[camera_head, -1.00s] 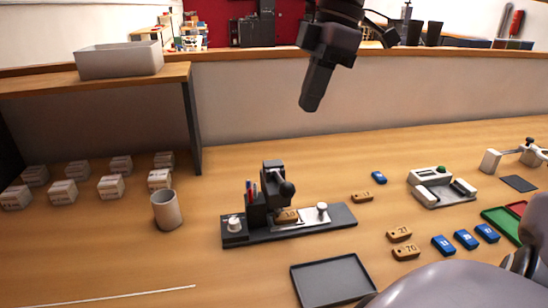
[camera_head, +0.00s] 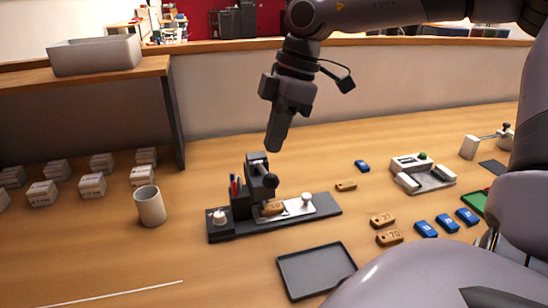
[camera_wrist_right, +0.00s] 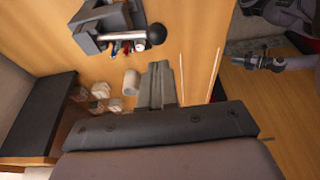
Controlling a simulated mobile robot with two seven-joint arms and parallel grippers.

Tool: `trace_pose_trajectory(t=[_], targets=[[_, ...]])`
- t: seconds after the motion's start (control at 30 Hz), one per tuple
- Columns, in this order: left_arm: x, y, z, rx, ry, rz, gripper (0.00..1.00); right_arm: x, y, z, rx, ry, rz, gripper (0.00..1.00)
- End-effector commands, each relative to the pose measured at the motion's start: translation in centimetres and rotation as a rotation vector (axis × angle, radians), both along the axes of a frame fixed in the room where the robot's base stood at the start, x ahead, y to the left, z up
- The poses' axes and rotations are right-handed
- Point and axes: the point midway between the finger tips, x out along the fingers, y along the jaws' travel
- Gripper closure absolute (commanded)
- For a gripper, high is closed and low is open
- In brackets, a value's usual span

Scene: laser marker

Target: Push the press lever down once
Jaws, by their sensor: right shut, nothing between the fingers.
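The press (camera_head: 251,190) stands on a dark base plate (camera_head: 325,207) on the wooden table. Its lever (camera_head: 270,181) ends in a black ball, raised above a brown tag (camera_head: 271,208) lying in the press. My right gripper (camera_head: 276,146) is shut and empty. It points down, above and slightly behind the press, apart from the lever. In the right wrist view the gripper fingers (camera_wrist_right: 156,85) are together, and the lever's black ball (camera_wrist_right: 155,34) shows beyond them. My left gripper is not in view.
A white cup (camera_head: 150,206) stands left of the press, with several small white boxes (camera_head: 92,186) beyond. A dark tray (camera_head: 316,271) lies in front. Brown and blue tags (camera_head: 424,229) and a white device (camera_head: 423,173) lie to the right. A shelf (camera_head: 172,110) stands at left.

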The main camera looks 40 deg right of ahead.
Motion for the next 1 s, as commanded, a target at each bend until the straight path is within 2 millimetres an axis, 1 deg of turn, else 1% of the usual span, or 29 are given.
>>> trace_pose_trajectory(t=[0.03,0.1,0.2,0.3,0.47,0.77,1.0], targets=[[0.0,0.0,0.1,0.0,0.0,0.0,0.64,0.1,0.3,-1.0,0.002,0.004,0.001,1.0],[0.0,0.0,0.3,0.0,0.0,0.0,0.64,0.1,0.3,-2.1,0.003,0.004,0.001,1.0],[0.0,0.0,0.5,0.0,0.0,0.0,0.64,0.1,0.3,-3.4,0.002,0.002,0.0,1.0],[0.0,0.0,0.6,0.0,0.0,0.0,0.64,0.1,0.2,-4.3,0.002,0.001,0.0,1.0],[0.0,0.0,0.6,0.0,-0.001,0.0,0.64,0.1,0.2,-4.8,0.001,0.0,0.0,1.0],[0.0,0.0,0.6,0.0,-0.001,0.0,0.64,0.1,0.2,-4.8,0.0,-0.001,0.0,1.0],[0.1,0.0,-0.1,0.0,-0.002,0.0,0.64,0.2,-0.8,-5.2,-0.012,-0.025,-0.002,1.0]])
